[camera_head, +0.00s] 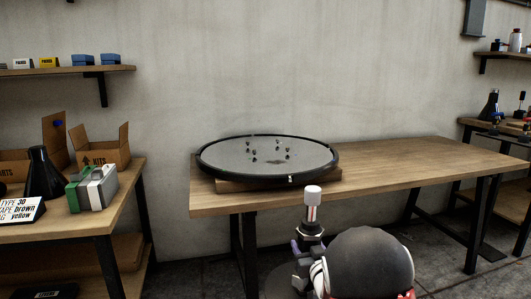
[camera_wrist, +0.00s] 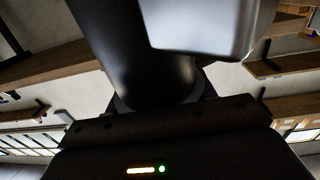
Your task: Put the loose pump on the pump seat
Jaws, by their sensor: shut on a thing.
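The loose pump (camera_head: 313,213), an upright part with a white top, a red stripe and a dark collar, is low in front of the table in the head view. My gripper (camera_head: 308,247) is shut on it, partly hidden by my arm. In the wrist view a large dark cylinder (camera_wrist: 135,60) and a grey metal block (camera_wrist: 205,25) fill the space before my gripper. A round grey plate with a black rim (camera_head: 220,160) lies on the table. Several small dark studs stand around its middle, where the pump seat seems to be. The pump is apart from the plate.
The plate rests on a wooden block (camera_head: 228,186) on the wooden table (camera_head: 420,160), whose right half is bare. A left bench (camera_head: 85,224) holds a green and white case (camera_head: 92,188), a dark flask (camera_head: 43,175) and open cartons (camera_head: 103,147). Shelves flank both sides.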

